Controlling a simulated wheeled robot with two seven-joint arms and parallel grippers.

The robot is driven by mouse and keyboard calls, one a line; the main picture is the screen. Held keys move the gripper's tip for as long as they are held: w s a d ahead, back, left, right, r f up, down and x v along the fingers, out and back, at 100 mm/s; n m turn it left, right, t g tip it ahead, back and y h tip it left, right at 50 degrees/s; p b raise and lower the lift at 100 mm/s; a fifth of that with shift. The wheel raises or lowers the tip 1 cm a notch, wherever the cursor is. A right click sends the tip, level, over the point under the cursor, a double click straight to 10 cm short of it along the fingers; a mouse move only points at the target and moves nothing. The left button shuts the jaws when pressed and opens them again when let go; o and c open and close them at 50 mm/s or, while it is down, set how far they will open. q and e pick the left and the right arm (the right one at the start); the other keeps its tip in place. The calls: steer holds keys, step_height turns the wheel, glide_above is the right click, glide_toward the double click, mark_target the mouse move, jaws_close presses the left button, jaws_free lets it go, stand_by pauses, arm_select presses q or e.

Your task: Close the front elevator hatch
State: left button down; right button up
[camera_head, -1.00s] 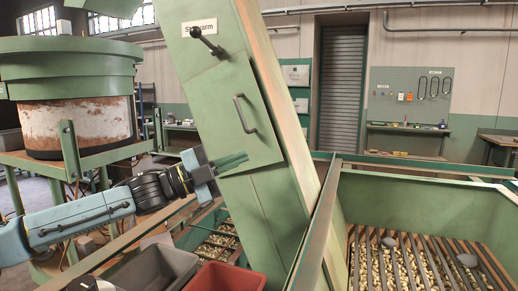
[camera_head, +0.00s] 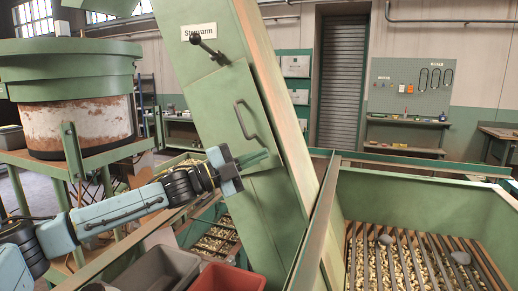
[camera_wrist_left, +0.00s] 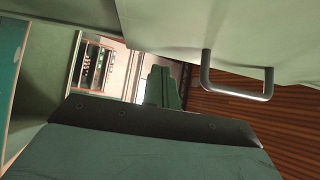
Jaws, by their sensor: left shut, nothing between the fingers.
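The front elevator hatch (camera_head: 215,102) is a green panel on the slanted green elevator housing (camera_head: 222,55), with a grey bar handle (camera_head: 245,120). It looks slightly proud of the housing; how far it is open I cannot tell. A black-knobbed lever (camera_head: 203,44) sits just above it. My left gripper (camera_head: 256,157) is shut and empty, across the hatch's lower part; contact is unclear. In the left wrist view the fingers (camera_wrist_left: 163,88) point away below the hatch panel (camera_wrist_left: 180,25), with the handle (camera_wrist_left: 238,88) to their right. My right gripper is not in view.
A large green-rimmed drum (camera_head: 70,70) stands on a frame at left. Grey (camera_head: 160,271) and red (camera_head: 226,278) bins are below my left arm. A green hopper (camera_head: 425,205) with a slatted grate over nuts is at right. The workshop wall is behind.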

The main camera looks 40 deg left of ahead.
mark_target(271, 149)
arm_select(q)
steer(key=shift+w, duration=0.7)
steer(key=shift+a, duration=0.1)
steer(key=shift+p, duration=0.3)
steer(key=shift+w+r+p, duration=0.25)
steer(key=shift+w+p, duration=0.2)
steer(key=shift+p, duration=0.2)
steer(key=shift+w+p, duration=0.45)
steer(key=shift+p, duration=0.1)
steer(key=shift+f, duration=0.1)
steer(key=shift+s, duration=0.1)
